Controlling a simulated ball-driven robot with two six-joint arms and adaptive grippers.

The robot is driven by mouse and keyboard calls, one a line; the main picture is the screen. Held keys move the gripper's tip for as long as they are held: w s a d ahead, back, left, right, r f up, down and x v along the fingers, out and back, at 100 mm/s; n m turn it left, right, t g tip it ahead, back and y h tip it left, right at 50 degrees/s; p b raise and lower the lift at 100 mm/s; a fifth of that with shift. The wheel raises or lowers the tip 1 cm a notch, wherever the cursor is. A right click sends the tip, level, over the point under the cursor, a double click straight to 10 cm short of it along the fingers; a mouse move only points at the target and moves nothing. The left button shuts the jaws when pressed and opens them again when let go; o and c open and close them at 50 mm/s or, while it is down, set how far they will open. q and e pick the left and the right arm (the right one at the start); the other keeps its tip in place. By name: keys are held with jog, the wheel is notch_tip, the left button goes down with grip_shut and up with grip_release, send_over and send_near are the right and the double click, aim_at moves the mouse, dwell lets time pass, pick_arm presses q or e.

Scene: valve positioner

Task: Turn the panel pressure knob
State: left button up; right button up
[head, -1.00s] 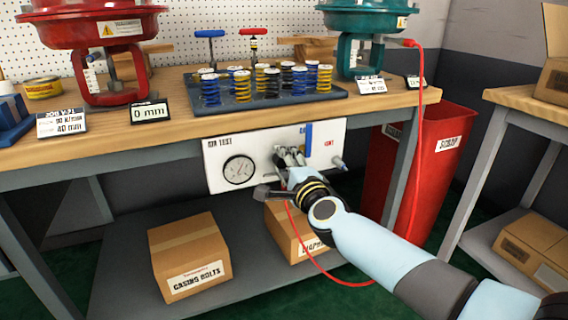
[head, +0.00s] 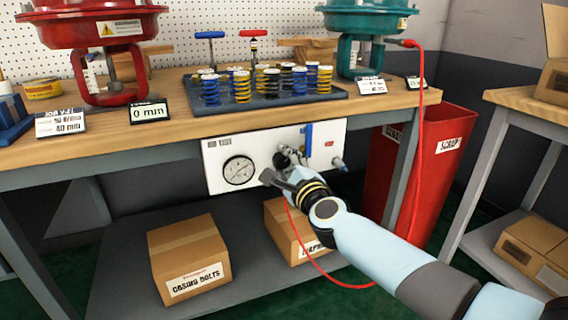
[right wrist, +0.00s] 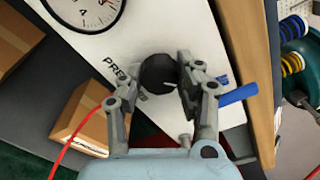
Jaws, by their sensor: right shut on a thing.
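The panel pressure knob (right wrist: 158,72) is a round black knob with a white pointer line, on the white test panel (head: 219,150) below the bench top. My right gripper (head: 288,158) reaches the panel from the lower right. In the right wrist view, my right gripper (right wrist: 160,84) has its fingers on either side of the knob and is shut on it. The fingers hide most of the knob in the head view. A round dial gauge (head: 239,170) sits left of the knob; part of it shows in the wrist view. My left gripper is not in view.
A blue lever (head: 308,138) stands close to the right of the gripper. A red hose (head: 421,130) hangs from the teal actuator (head: 362,20) and loops below my arm. Cardboard boxes (head: 188,258) sit on the lower shelf. A red scrap bin (head: 440,170) stands right of the bench.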

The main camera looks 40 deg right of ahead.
jog(key=shift+f, duration=0.1)
jog(key=o, duration=1.1)
jog(key=shift+o, duration=0.2)
jog(key=v, duration=1.2)
